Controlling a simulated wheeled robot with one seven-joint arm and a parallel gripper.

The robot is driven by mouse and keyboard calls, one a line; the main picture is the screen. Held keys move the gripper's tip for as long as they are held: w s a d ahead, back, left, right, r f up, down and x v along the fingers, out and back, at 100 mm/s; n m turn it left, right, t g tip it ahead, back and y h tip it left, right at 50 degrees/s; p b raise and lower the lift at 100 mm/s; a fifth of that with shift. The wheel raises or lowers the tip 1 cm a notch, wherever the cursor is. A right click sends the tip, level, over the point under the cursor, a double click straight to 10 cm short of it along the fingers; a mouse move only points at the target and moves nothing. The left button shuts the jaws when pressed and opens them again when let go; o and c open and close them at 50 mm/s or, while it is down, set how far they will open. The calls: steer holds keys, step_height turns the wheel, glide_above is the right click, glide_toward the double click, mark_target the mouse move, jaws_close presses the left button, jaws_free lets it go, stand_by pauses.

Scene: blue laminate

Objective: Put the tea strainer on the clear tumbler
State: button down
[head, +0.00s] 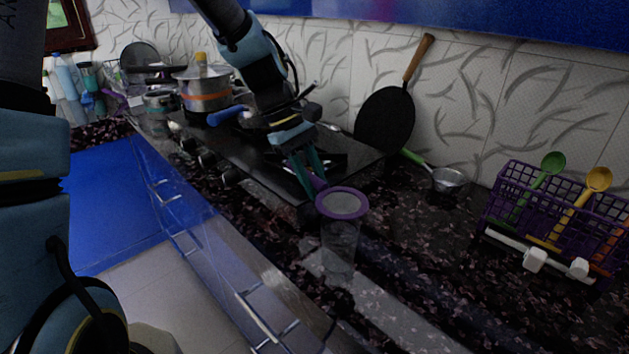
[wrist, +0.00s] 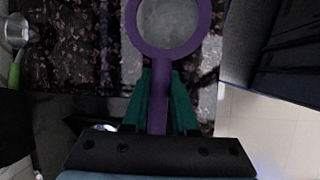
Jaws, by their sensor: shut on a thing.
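The tea strainer (head: 342,202) has a purple rim and handle and a grey mesh. In the head view it appears over the mouth of the clear tumbler (head: 340,250), which stands upright on the counter. I cannot tell whether the rim touches the glass. My gripper (head: 312,183) has green fingers and is shut on the strainer's handle. The wrist view shows the strainer (wrist: 170,45) level ahead of the fingers (wrist: 160,100), with the handle between them. The tumbler is hard to make out beneath the mesh there.
A purple basket (head: 560,205) with colored spoons stands at the right. A small metal pan with a green handle (head: 447,179) lies behind the tumbler. A black pan (head: 385,120) leans on the wall. Pots (head: 205,88) stand on the stove. The counter's front edge is near.

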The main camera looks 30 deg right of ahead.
steer(key=shift+f+b, duration=0.8)
steer(key=shift+f, duration=0.65)
steer(key=shift+f, duration=0.3)
steer(key=shift+f+b, duration=0.4)
steer(key=shift+f, duration=0.1)
steer(key=c, duration=0.6)
jaws_free()
steer(key=shift+r, duration=0.1)
steer(key=b+v, duration=0.1)
steer(key=v, duration=0.9)
steer(key=shift+w+a+r+b, duration=0.15)
steer(key=shift+r+b, duration=0.15)
stand_by(1.4)
